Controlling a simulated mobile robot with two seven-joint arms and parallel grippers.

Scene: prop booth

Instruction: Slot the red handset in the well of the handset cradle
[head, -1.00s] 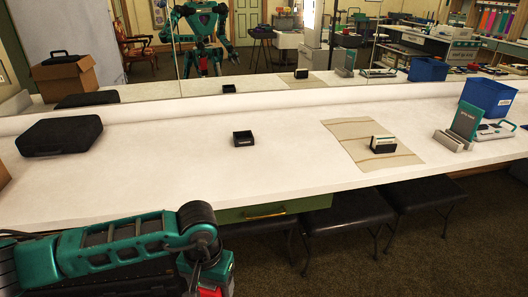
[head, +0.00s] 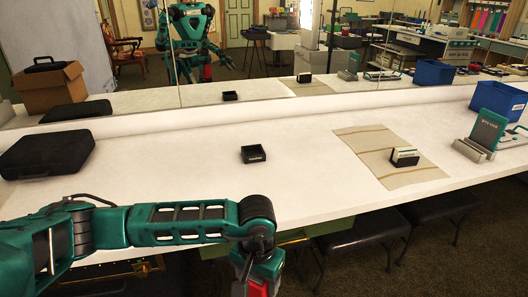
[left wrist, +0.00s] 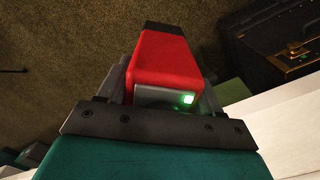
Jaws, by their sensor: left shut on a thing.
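The red handset (left wrist: 163,55) is held between the fingers of my left gripper in the left wrist view. It has a black far end and a small green light on its near face. In the head view my left gripper (head: 254,278) is at the bottom centre, in front of the counter's near edge, with a bit of red showing. A small black open-topped box with a pale label (head: 254,154), seemingly the handset cradle, stands on the counter, farther away than the gripper. Its well looks empty. My right gripper is not directly in view.
The long white counter (head: 200,180) is clear around the black box. A black case (head: 47,153) lies at left. A striped mat (head: 375,150) with a black card holder (head: 404,157), a sign stand (head: 482,135) and a blue bin (head: 499,106) are at right. A mirror runs behind.

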